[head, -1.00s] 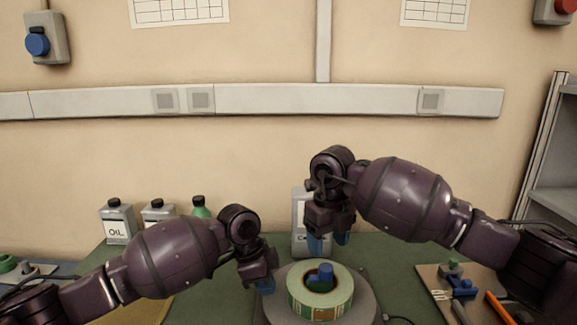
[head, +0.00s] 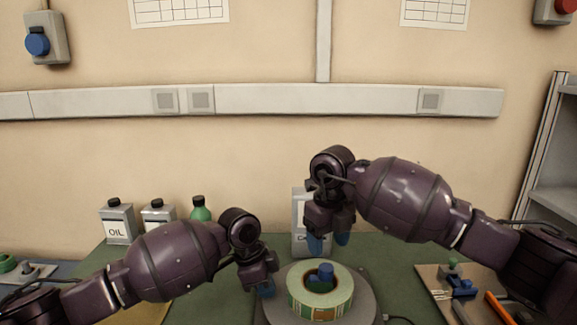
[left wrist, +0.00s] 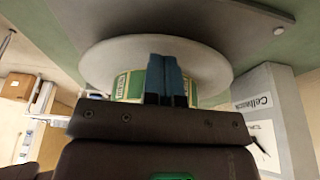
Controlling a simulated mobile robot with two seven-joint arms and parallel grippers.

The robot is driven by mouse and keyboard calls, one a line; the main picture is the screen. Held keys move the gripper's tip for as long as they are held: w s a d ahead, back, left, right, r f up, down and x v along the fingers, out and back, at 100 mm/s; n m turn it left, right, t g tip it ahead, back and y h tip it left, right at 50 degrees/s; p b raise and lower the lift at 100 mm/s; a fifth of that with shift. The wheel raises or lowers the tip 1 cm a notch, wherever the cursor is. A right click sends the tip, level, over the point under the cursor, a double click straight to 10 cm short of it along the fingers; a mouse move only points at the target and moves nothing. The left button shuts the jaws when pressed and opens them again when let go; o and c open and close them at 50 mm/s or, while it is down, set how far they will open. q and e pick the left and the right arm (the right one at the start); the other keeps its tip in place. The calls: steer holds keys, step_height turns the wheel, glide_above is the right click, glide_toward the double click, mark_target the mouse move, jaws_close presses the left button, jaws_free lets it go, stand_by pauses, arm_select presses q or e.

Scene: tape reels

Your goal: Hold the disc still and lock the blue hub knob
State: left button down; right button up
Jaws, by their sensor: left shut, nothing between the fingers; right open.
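The grey disc (head: 364,302) lies flat on the bench with a green-and-cream tape roll (head: 335,300) on it. The blue hub knob (head: 326,271) stands up in the roll's centre hole. My left gripper (head: 266,291) is shut and empty at the disc's left rim; I cannot tell whether it touches. In the left wrist view its blue fingers (left wrist: 167,78) overlap the disc (left wrist: 101,62) and partly hide the tape roll (left wrist: 131,84). My right gripper (head: 328,244) is open, pointing down above and behind the knob, apart from it.
A grey box (head: 299,232) stands behind the right gripper. An oil can (head: 117,224), another can and a green bottle (head: 200,213) stand at back left. A board with tools (head: 433,281) lies at right. Some green bench (head: 400,278) is clear between disc and board.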

arm_select(q)
steer(key=shift+s+f, duration=0.1)
steer(key=shift+f, duration=0.75)
stand_by(1.1)
